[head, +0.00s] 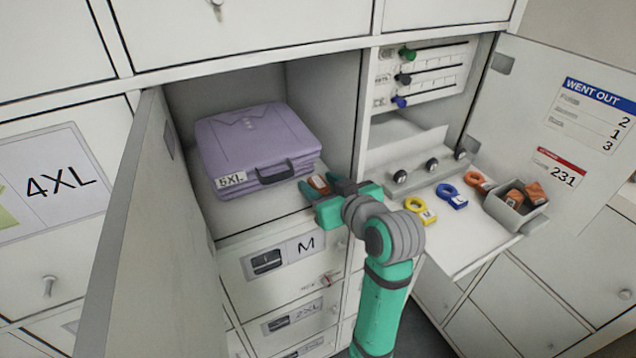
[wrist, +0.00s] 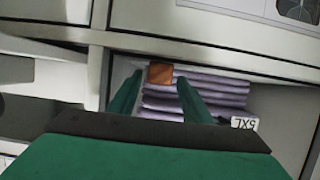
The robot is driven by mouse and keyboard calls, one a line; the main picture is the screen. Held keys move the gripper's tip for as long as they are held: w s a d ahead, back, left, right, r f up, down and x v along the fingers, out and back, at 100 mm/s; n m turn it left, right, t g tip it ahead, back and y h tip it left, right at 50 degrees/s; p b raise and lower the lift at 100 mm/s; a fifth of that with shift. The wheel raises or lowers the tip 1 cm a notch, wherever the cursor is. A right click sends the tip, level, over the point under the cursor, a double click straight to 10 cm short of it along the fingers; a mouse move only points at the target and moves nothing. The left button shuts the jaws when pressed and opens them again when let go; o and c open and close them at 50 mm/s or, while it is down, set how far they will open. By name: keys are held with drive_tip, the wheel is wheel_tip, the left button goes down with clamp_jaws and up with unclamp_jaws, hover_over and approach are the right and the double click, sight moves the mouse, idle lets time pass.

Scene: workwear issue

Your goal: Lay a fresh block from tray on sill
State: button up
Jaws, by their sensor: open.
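A brown-orange block (head: 319,184) lies at the front edge of the open compartment, on its sill (head: 262,224), just right of the purple folded stack. My gripper (head: 324,190) is at that sill, with its green fingers spread around or just short of the block. In the wrist view the block (wrist: 160,73) shows between the two fingertips, with a gap to each, so the gripper is open and empty. The grey tray (head: 497,208) stands on the fold-down shelf at the right and holds brown-orange blocks. Part of the sill is hidden behind my gripper.
The purple stack (head: 250,150) with a 5XL tag fills much of the compartment. Its open door (head: 165,235) stands at the left. Yellow, blue and orange ring-shaped tags (head: 450,195) lie on the shelf (head: 462,232). Labelled drawers, including M (head: 285,257), sit below.

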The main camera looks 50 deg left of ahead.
drive_tip(key=v, duration=1)
drive_tip(key=shift+d, duration=0.3)
